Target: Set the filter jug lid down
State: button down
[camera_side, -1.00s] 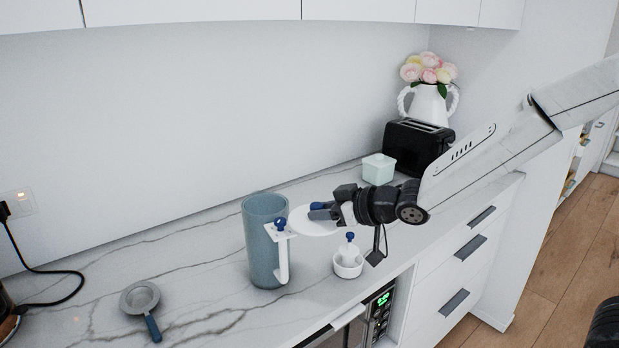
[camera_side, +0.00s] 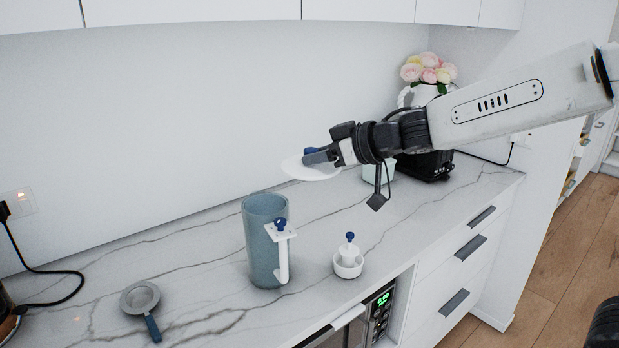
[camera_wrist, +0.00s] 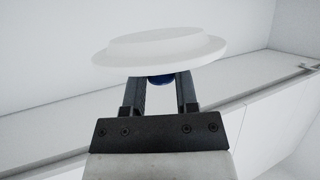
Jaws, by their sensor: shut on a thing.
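The filter jug lid is a white round disc (camera_side: 308,170) with a blue knob; it also shows in the wrist view (camera_wrist: 160,50), with its stepped face towards the camera. My gripper (camera_side: 318,156) is shut on the blue knob (camera_wrist: 161,79) and holds the lid in the air above the counter, behind and to the right of the jug. The blue-grey jug (camera_side: 262,240) stands upright on the counter with its top open. A white handle with a blue knob (camera_side: 281,224) is on its right side.
A small white bowl (camera_side: 348,268) holding a white blue-knobbed piece stands right of the jug. A grey strainer (camera_side: 140,298) lies front left. A black toaster (camera_side: 430,165), a pale green box and a flower vase stand back right, partly behind my arm. The back counter is clear.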

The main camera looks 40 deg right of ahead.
jog(key=shift+r, duration=0.15)
dwell(0.3)
jog(key=w+a+f, duration=0.1)
jog(key=w+f, duration=0.7)
jog(key=w, duration=0.4)
jog(key=shift+w+a+f, duration=0.3)
jog(key=shift+w+a, duration=0.05)
jog(key=shift+w, duration=0.05)
jog(key=shift+w+f, duration=0.3)
jog(key=shift+f, duration=0.7)
jog(key=shift+w+f, duration=0.25)
jog(key=shift+f, duration=0.75)
jog(key=shift+c, duration=1.9)
grip_release()
jog(key=shift+f, duration=0.1)
